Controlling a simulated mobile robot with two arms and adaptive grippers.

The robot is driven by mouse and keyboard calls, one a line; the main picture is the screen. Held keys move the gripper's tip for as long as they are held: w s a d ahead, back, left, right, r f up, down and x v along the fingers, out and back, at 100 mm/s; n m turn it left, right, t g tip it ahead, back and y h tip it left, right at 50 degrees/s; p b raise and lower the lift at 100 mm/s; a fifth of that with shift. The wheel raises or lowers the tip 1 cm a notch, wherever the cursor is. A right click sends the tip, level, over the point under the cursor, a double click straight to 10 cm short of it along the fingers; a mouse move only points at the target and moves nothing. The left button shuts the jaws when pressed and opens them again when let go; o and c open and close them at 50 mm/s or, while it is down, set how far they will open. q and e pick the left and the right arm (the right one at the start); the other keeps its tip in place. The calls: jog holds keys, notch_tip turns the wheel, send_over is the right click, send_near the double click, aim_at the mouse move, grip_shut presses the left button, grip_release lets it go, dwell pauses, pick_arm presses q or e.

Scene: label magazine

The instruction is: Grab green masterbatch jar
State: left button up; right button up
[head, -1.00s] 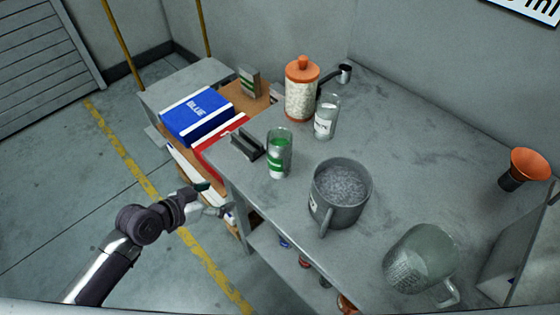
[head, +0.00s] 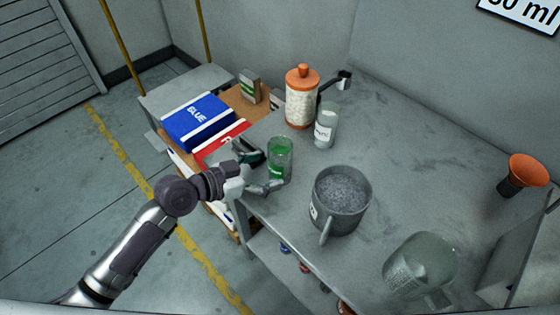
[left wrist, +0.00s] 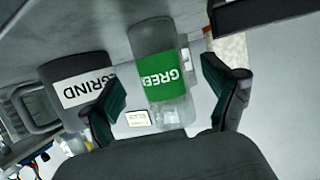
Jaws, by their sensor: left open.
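In the left wrist view the jar (left wrist: 160,75) carries a green label reading "GREE" and stands between the two fingers. My left gripper (head: 262,170) is open beside the jar at the table edge; its fingers (left wrist: 168,100) are spread on either side of it, with gaps showing, so it is not gripped. My right gripper is not in view.
A grey jug of granules (head: 341,203) stands right of the jar, and its label shows in the left wrist view. A white-labelled jar (head: 326,128) and an orange-lidded canister (head: 301,100) stand behind. A clear jug (head: 420,265) is at the front right. Blue box (head: 198,118) is left.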

aim_at(271, 168)
pick_arm(q)
jog(key=x, duration=0.4)
jog(key=shift+w+d+p, duration=0.2)
jog(key=shift+d+p, duration=0.1)
jog(key=shift+p, duration=0.1)
jog(key=c, duration=1.4)
